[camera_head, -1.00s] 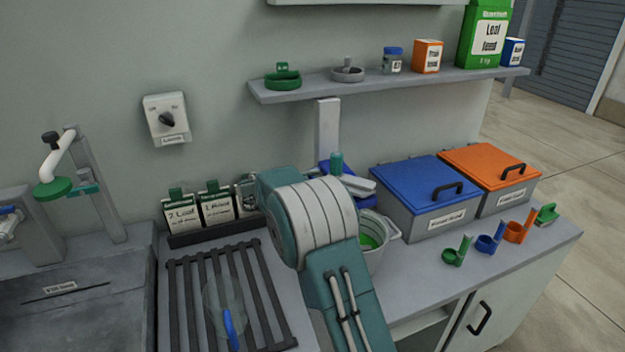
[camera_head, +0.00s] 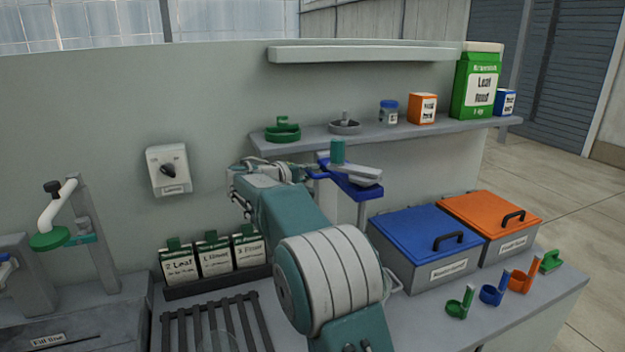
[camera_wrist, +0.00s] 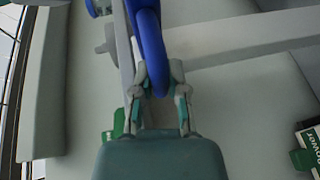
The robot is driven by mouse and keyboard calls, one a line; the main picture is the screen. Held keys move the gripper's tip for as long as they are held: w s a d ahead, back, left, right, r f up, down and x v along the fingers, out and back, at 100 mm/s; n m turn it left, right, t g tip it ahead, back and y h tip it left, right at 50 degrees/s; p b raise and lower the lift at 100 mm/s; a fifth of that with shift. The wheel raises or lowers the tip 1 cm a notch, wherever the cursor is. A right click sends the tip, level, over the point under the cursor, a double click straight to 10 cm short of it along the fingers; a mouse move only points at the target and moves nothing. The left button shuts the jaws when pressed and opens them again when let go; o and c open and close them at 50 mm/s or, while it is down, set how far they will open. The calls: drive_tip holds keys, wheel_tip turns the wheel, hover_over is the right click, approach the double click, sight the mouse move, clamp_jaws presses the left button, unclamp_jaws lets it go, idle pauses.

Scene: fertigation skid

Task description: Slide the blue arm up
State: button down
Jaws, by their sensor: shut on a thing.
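The blue arm (camera_head: 352,188) stands out over the bench below the shelf, with a green cylinder and a grey piece on top. In the wrist view the blue arm (camera_wrist: 149,45) runs down as a thick rounded bar between my fingers. My gripper (camera_wrist: 160,85) is shut on its lower, curved end. In the head view my gripper (camera_head: 306,172) is at the left end of the blue arm, partly hidden among my wrist parts. A grey post runs beside the bar in the wrist view; where the arm joins it is hidden in the head view.
The shelf (camera_head: 400,134) with jars and packets is close above the blue arm. The blue-lidded box (camera_head: 425,232) and orange-lidded box (camera_head: 490,220) stand to the right. Seed-like packets (camera_head: 213,258) stand in a rack at left. My arm hides the bucket seen before.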

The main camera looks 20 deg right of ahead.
drive_tip(key=shift+w+a+r, duration=0.1)
drive_tip(key=shift+a+r, duration=0.2)
drive_tip(key=shift+r, duration=0.1)
drive_tip(key=c, duration=0.6)
unclamp_jaws()
drive_tip(key=shift+a, duration=0.2)
drive_tip(key=shift+c, duration=0.2)
drive_tip(key=shift+a+f, duration=0.1)
drive_tip(key=shift+f, duration=0.05)
drive_tip(key=v, duration=1.2)
drive_tip(key=shift+f, duration=0.15)
